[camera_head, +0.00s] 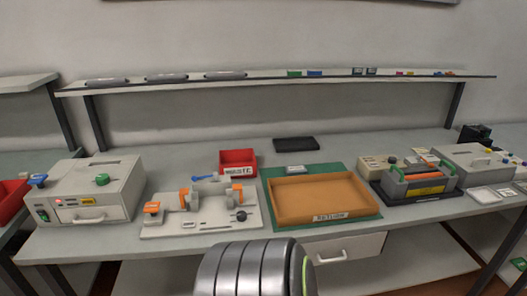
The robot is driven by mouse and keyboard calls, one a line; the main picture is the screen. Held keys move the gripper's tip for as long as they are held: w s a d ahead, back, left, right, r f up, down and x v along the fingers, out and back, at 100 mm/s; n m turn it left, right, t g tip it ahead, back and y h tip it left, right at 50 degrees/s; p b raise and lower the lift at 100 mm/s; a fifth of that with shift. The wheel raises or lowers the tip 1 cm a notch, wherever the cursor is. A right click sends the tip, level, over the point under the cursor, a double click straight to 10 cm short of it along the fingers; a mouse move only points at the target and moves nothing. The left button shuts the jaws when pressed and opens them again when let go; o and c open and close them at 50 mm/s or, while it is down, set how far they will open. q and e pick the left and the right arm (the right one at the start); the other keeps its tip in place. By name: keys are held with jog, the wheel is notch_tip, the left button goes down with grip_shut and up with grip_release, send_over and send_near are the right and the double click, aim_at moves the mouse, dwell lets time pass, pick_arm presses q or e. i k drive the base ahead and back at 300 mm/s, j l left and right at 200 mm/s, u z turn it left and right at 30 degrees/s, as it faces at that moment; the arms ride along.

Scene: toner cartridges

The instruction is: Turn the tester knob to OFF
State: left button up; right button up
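No label that I can read names the tester. On the left of the bench a light grey box (98,205) has a green knob (102,179) on top, a blue part (38,179) at its left, and a small red light and a green switch (43,215) on its front. On the right, a dark cradle (425,197) holds a cartridge-like unit (419,180) with green and orange parts. A second grey box (470,160) stands behind it. Knob markings are too small to read. Neither of my grippers shows.
A grey plate with orange clamps (190,222) and a red bin (238,160) stand left of centre. An orange-brown tray (322,214) lies on a green mat (264,172). A shelf (270,82) runs along the back.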

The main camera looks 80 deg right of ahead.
aim_at(391, 160)
jog(key=z, duration=3.65)
